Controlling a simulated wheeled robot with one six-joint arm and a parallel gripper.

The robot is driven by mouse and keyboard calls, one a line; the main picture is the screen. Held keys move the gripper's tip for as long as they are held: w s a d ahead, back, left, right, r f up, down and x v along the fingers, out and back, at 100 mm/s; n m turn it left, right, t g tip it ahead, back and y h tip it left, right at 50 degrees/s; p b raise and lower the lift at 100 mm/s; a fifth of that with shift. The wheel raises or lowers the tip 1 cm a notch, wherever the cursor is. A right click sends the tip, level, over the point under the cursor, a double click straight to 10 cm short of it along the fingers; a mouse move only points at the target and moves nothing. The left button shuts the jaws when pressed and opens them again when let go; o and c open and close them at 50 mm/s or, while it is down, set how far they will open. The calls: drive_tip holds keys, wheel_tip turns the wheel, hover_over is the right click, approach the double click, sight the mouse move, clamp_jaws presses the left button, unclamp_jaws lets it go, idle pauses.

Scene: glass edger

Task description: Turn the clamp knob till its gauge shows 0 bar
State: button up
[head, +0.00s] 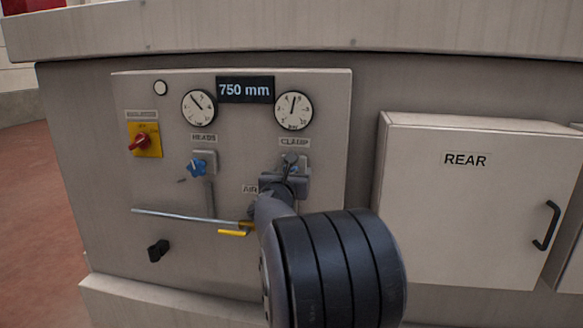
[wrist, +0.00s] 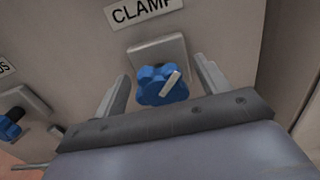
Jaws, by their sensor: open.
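The clamp knob (wrist: 152,88) is blue and lobed, with a pale pointer bar, on a grey square plate below the CLAMP label (wrist: 146,10) in the wrist view. My gripper (wrist: 162,68) is open, with one finger to each side of the knob; I cannot tell whether either touches it. In the head view my gripper (head: 290,172) hides most of the knob. The clamp gauge (head: 294,111) is round and white, above that label; its needle points nearly straight up, leaning slightly right. Its numbers are too small to read.
Left of the clamp are the blue heads knob (head: 197,168) and its gauge (head: 199,107), then a red-yellow isolator switch (head: 145,140). A yellow-handled lever (head: 234,233) and a thin rod (head: 185,216) lie below. A REAR door (head: 465,195) stands at right.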

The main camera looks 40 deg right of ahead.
drive_tip(key=shift+x, duration=1)
drive_tip(key=shift+c, duration=0.3)
drive_tip(key=c, duration=0.9)
